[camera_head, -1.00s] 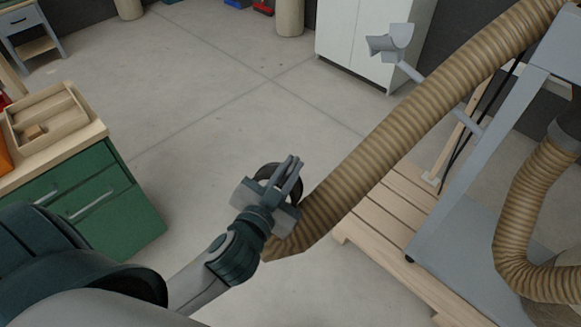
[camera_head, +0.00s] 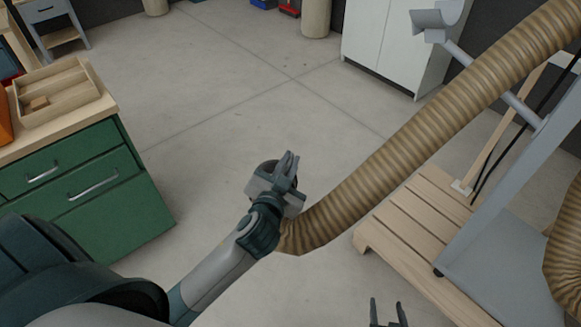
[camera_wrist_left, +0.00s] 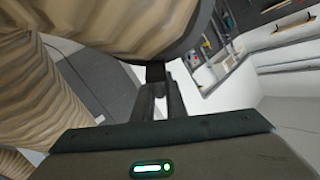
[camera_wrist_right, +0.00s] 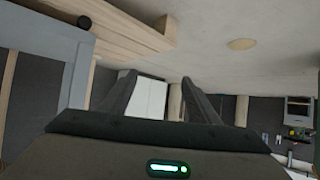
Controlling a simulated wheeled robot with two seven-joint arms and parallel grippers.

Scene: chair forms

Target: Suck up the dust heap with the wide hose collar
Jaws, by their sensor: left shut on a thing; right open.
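The wide hose collar (camera_head: 262,172) is a dark ring at the lower end of the tan ribbed hose (camera_head: 400,150). My left gripper (camera_head: 287,168) is shut on the collar and holds it above the floor. In the left wrist view the collar (camera_wrist_left: 200,40) is a dark curved band by the fingers (camera_wrist_left: 160,95), with the ribbed hose (camera_wrist_left: 95,25) beside it. My right gripper (camera_head: 388,312) is open and empty at the bottom edge of the head view. The dust heap (camera_wrist_right: 241,44) looks like a small beige patch on the floor in the right wrist view; I cannot make it out in the head view.
A green drawer cabinet (camera_head: 110,215) with a wooden tray (camera_head: 58,92) stands at left. A wooden pallet (camera_head: 400,235) and a grey frame (camera_head: 510,170) with a post are at right. A white cabinet (camera_head: 395,45) stands behind. The middle floor is clear.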

